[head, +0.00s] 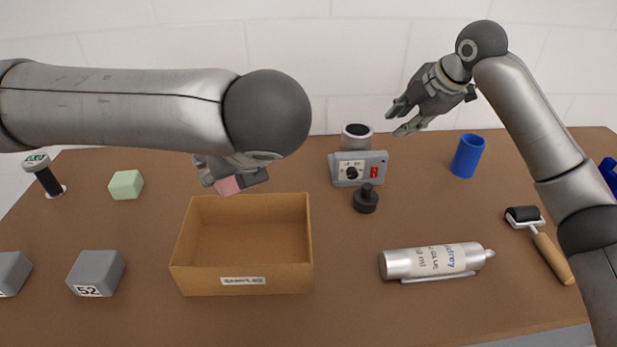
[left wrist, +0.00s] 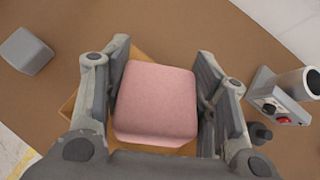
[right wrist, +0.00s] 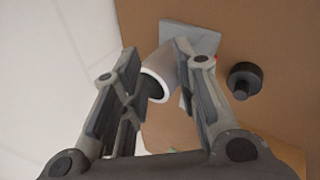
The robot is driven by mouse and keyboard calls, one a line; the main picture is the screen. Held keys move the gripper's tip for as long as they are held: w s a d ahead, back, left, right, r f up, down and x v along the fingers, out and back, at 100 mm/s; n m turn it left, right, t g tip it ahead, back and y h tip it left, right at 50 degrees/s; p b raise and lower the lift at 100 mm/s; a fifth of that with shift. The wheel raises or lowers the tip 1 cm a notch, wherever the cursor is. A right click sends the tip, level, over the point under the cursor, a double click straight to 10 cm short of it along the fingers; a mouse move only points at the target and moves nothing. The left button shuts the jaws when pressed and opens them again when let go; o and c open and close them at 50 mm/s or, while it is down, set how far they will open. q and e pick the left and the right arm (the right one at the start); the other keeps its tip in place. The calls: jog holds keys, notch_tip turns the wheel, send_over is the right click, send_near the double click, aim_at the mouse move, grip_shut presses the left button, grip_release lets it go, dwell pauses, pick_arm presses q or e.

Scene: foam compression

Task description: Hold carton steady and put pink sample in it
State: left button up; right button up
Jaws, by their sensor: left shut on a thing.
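The open carton (head: 241,279) stands on the table left of centre, upright, and its inside looks empty. The pink sample (head: 227,186) is a soft-looking block with rounded edges. It fills the space between the fingers in the left wrist view (left wrist: 157,102). My left gripper (head: 232,180) is shut on it and holds it above the carton's far side; my arm hides part of this in the head view. My right gripper (head: 402,118) is open and empty, raised above the table behind the grey device, apart from the carton. It also shows open in the right wrist view (right wrist: 155,75).
The grey device (head: 378,160) with a cylinder and a black weight (head: 366,200) stand right of the carton. A green block (head: 126,185) and grey blocks (head: 96,273) are at left.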

jog(key=s+a+n+g, duration=0.2)
jog(key=s+a+n, duration=0.2)
jog(key=a, duration=0.3)
jog(key=s+a+n+g, duration=0.1)
jog(key=s+a+n, duration=0.2)
jog(key=a, duration=0.4)
jog(key=n+g+h, duration=0.2)
jog(key=n+g, duration=0.1)
jog(key=n, duration=0.4)
send_over(308, 213)
jog(key=shift+w+d+f, duration=0.1)
jog(key=shift+w+f, duration=0.1)
jog(key=shift+w, duration=0.2)
jog(key=shift+s+h, duration=0.3)
jog(key=shift+s, duration=0.05)
jog(key=shift+s+f+n, duration=0.15)
jog(key=shift+f+n, duration=0.15)
notch_tip(308, 213, down, 12)
jog(key=shift+r, duration=0.2)
grip_shut()
